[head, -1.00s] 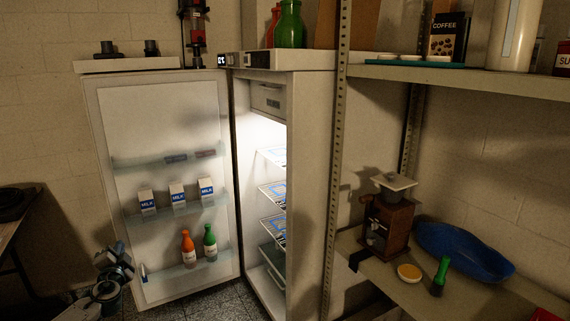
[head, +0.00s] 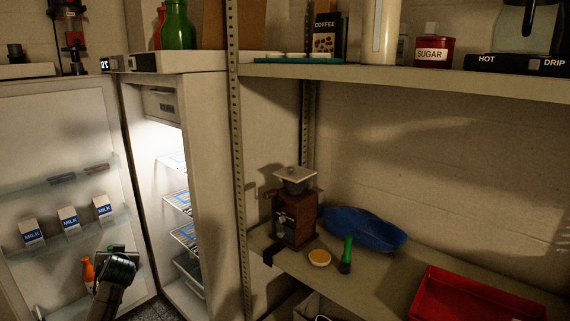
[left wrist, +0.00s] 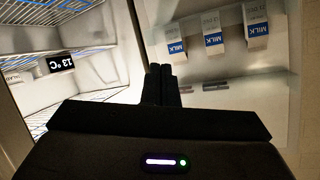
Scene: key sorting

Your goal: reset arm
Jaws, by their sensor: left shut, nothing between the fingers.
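My left gripper shows in the left wrist view (left wrist: 160,84) with its two dark fingers together and nothing between them. In the head view my left arm rises from the bottom edge in front of the open fridge door (head: 55,125). It partly covers the orange bottle (head: 88,270) on the lower door shelf and hides the green bottle; the fingertips are hard to make out there. In the left wrist view the milk cartons (left wrist: 211,34) are above and right of the fingers. The fridge's lit shelves (left wrist: 90,100) are at the left. My right gripper is not in view.
The fridge (head: 215,150) stands open beside a metal shelf post (head: 237,150). On the lower shelf stand a coffee grinder (head: 296,215), a blue bowl (head: 365,230), a green-handled item (head: 346,255) and a red tray (head: 425,290). The upper shelf holds a sugar tin (head: 433,50).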

